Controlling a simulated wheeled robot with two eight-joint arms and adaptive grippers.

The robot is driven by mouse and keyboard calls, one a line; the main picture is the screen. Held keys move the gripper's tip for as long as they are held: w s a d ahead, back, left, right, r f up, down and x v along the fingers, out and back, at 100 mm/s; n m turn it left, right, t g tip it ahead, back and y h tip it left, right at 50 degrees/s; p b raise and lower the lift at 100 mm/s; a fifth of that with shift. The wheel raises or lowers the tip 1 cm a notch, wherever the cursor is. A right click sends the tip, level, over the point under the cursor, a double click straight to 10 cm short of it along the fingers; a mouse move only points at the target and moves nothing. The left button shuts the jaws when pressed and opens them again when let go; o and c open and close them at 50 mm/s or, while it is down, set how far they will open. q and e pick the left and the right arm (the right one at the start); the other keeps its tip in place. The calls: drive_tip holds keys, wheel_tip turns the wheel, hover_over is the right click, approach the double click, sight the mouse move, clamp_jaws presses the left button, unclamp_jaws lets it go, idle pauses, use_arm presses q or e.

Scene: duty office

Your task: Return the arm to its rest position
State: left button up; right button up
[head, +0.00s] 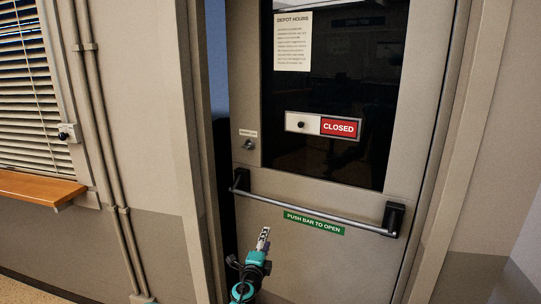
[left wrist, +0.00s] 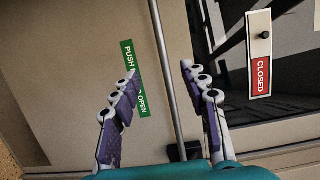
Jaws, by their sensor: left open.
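My left gripper (head: 263,238) is low in the middle of the head view, in front of the lower door, below the push bar (head: 310,214). In the left wrist view my left gripper (left wrist: 159,70) has its two fingers spread, with nothing between them. The push bar (left wrist: 168,75) shows behind the fingers, and I cannot tell how far off it is. My right gripper is in neither view.
The beige door (head: 300,265) has a dark window, a green label (head: 314,223) and a red CLOSED sign (head: 339,127). A blue and dark strip shows at its left edge, so it looks ajar. A wooden sill (head: 38,187) and pipes (head: 112,170) are at left.

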use_arm(q)
drive_tip(key=s+a+r+n+y, duration=0.5)
drive_tip(key=s+a+r+n, duration=0.25)
drive_tip(key=a, duration=0.35)
drive_tip(key=s+a+n+g+y, duration=0.2)
drive_tip(key=s+a+n+g, duration=0.2)
drive_tip(key=s+a+n, duration=0.45)
drive_tip(key=s+d+f+n+g+h, duration=0.1)
drive_tip(key=s+f, duration=0.4)
drive_tip(key=s, duration=0.9)
drive_tip(key=s+d+f+n+g+h, duration=0.2)
drive_tip(key=s+f+g, duration=0.3)
drive_tip(key=s, duration=0.8)
drive_tip(key=shift+s+d+f+n+g, duration=0.2)
drive_tip(key=shift+s+f+n+g, duration=0.2)
drive_tip(key=shift+n, duration=0.4)
